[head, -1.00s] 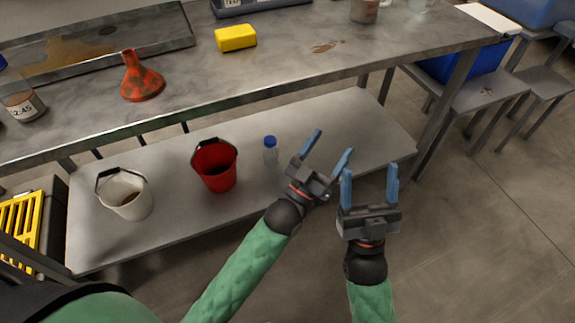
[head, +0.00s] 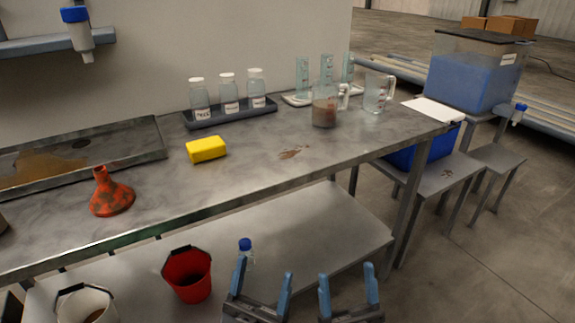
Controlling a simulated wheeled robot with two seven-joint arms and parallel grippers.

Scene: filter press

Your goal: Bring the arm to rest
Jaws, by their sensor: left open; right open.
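My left gripper (head: 262,285) is at the bottom of the head view, blue fingers apart and nothing between them. It is in front of the lower shelf, and overlaps the view of a blue-capped bottle (head: 246,245) there. My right gripper (head: 348,287) is to its right, also open and empty, with its fingers pointing up. Both wrists and forearms are cut off by the bottom edge of the picture. Neither gripper appears to touch anything.
The metal bench (head: 240,180) carries a red funnel (head: 111,195), a yellow sponge (head: 206,149), a rack of bottles (head: 230,112) and a brown-filled beaker (head: 324,112). A red bucket (head: 188,277) and white bucket (head: 85,305) stand on the lower shelf (head: 320,235).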

